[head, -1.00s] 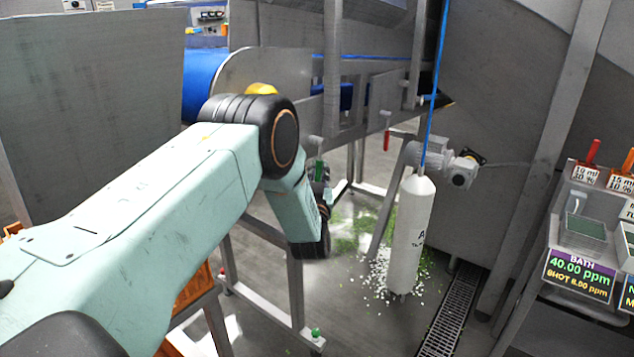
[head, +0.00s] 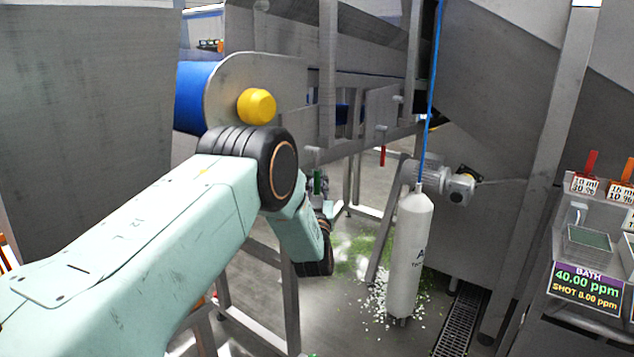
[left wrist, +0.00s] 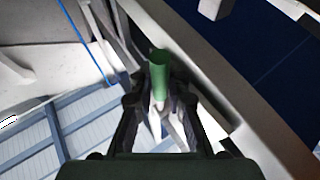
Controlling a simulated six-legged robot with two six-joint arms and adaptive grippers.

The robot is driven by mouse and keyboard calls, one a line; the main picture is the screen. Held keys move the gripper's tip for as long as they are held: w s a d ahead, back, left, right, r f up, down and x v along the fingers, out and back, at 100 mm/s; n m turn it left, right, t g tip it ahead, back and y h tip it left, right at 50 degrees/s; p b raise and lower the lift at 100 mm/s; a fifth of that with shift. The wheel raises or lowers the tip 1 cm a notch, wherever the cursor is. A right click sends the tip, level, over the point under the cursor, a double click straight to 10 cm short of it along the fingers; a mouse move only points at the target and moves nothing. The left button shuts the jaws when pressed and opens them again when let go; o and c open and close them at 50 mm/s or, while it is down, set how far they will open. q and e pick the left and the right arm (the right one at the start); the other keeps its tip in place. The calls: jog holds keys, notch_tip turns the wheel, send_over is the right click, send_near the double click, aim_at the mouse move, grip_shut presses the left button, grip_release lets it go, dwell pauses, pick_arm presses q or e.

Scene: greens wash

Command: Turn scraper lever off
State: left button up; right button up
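A lever with a green handle (head: 317,182) hangs upright under the conveyor frame, just beyond my left forearm in the head view. A similar lever with a red handle (head: 382,155) hangs further right; I cannot tell from any label which is the scraper lever. My left gripper (head: 324,200) is at the green handle, small and partly hidden by my arm. In the left wrist view, the green handle (left wrist: 159,75) stands between the two dark fingers of the left gripper (left wrist: 159,105), with gaps on both sides. My right gripper is out of view.
A yellow knob (head: 257,106) sits on the conveyor's end plate above my arm. A white cylinder (head: 410,255) hangs on a blue cord beside a motor (head: 447,185). A dosing panel (head: 585,285) stands at the right. Steel frame bars surround the levers.

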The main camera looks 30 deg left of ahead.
pick_arm(q)
jog(key=o, duration=0.4)
jog(key=shift+w, duration=0.1)
jog(key=v, duration=1.2)
